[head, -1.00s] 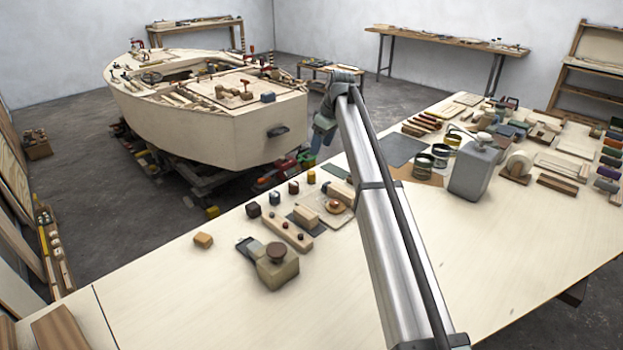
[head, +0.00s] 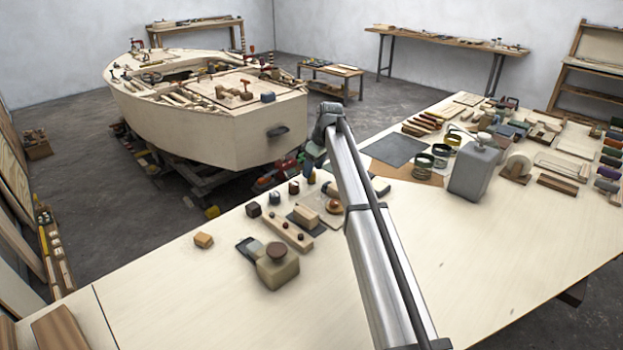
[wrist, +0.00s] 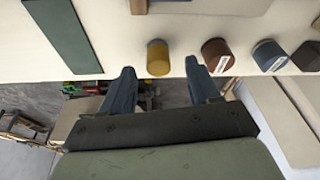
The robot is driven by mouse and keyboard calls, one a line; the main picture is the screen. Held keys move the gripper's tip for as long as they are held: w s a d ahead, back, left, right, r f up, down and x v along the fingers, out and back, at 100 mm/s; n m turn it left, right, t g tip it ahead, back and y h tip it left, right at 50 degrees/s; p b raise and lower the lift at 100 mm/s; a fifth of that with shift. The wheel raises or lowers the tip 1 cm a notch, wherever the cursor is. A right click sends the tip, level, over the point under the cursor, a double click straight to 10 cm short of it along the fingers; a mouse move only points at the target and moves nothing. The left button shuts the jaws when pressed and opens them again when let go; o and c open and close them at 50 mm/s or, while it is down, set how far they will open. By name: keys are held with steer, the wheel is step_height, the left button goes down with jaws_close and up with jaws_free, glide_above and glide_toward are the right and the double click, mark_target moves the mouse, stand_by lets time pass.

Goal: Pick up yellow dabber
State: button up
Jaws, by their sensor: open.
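The yellow dabber (wrist: 158,57) is a small upright cylinder near the table edge, seen in the wrist view. My gripper (wrist: 160,68) is open, with one blue-grey finger on each side of the dabber's line in the wrist view. The dabber shows between and just beyond the fingertips; I cannot tell any contact. In the head view my gripper (head: 312,165) is at the table's far edge, at the end of the row of dabbers, and hides the yellow one.
A brown dabber (wrist: 217,56) stands close beside the right finger. A blue dabber (wrist: 269,55) and a dark one (head: 254,210) continue the row. A dark green strip (wrist: 64,36) lies left. A wooden block with knobs (head: 288,233) lies nearer the front.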

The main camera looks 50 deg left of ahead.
steer(key=shift+x, duration=1.8)
steer(key=shift+w+a, duration=0.1)
steer(key=c, duration=1.1)
steer(key=shift+r, duration=0.1)
step_height(320, 180, up, 10)
steer(key=shift+f, duration=0.1)
